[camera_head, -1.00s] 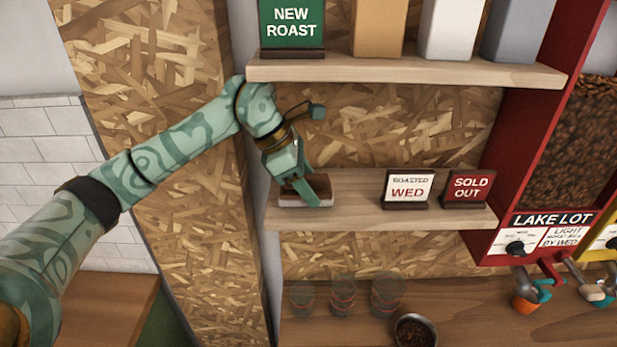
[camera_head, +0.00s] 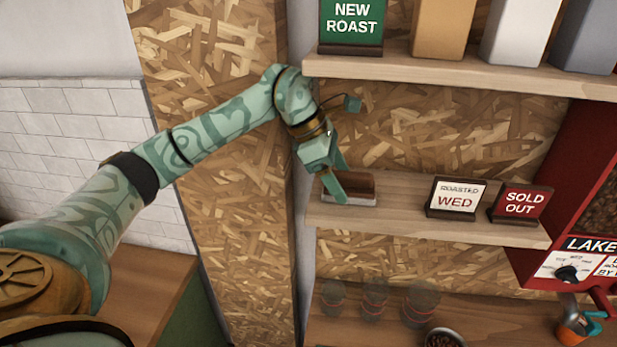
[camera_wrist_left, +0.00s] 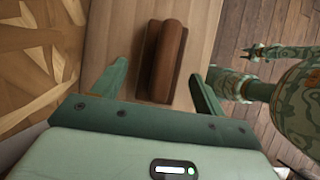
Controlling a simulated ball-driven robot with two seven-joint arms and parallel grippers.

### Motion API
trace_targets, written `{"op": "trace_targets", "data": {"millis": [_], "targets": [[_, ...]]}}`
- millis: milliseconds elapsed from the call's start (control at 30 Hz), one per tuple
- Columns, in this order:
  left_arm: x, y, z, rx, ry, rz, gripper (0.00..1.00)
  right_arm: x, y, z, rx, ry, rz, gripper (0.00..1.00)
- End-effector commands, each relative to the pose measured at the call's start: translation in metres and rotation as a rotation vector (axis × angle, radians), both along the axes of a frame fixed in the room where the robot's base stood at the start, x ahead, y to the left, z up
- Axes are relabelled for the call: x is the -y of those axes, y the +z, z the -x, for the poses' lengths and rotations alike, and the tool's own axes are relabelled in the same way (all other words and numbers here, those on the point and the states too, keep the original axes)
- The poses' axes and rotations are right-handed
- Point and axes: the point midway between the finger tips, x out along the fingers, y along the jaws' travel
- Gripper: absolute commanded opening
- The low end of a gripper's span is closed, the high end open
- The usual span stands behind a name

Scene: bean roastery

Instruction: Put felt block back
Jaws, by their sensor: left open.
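The felt block (camera_head: 361,187) is a brown block with a pale underside. It lies on the lower wooden shelf (camera_head: 410,217), near that shelf's left end. In the left wrist view the block (camera_wrist_left: 168,62) lies lengthwise away from the gripper, in line with the gap between the fingers. My left gripper (camera_head: 344,183) is open and empty beside the block's left part, with one finger partly covering it in the head view. In the left wrist view the fingers (camera_wrist_left: 158,80) are spread apart, and the block is clear of both.
A "ROASTED WED" sign (camera_head: 456,197) and a "SOLD OUT" sign (camera_head: 521,203) stand to the right on the same shelf. The upper shelf (camera_head: 450,70) hangs above, bearing a "NEW ROAST" sign (camera_head: 351,22) and bags. Clear glasses (camera_head: 375,300) stand on the counter below.

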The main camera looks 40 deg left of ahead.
Motion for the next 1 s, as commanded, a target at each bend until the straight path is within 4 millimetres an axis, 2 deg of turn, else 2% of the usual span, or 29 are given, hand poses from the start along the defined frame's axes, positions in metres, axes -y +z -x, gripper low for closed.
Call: {"op": "trace_targets", "data": {"millis": [33, 200, 400, 567, 1000], "targets": [[-0.014, -0.003, 0.005, 0.002, 0.007, -0.003, 0.72, 0.001, -0.008, 0.0, -0.001, 0.001, 0.001, 0.36], [-0.052, -0.003, 0.024, 0.001, 0.006, -0.003, 0.72, 0.004, -0.019, 0.0, -0.002, 0.001, 0.005, 0.36], [-0.08, -0.001, 0.038, 0.0, 0.004, -0.001, 0.72, 0.003, -0.025, 0.001, -0.002, 0.001, 0.005, 0.36], [-0.087, 0.0, 0.041, 0.001, 0.001, 0.001, 0.72, 0.003, -0.026, 0.0, -0.002, 0.0, 0.005, 0.36], [-0.087, 0.001, 0.041, 0.001, 0.001, 0.001, 0.72, -0.002, -0.026, 0.0, -0.002, -0.002, -0.002, 0.36]]}}
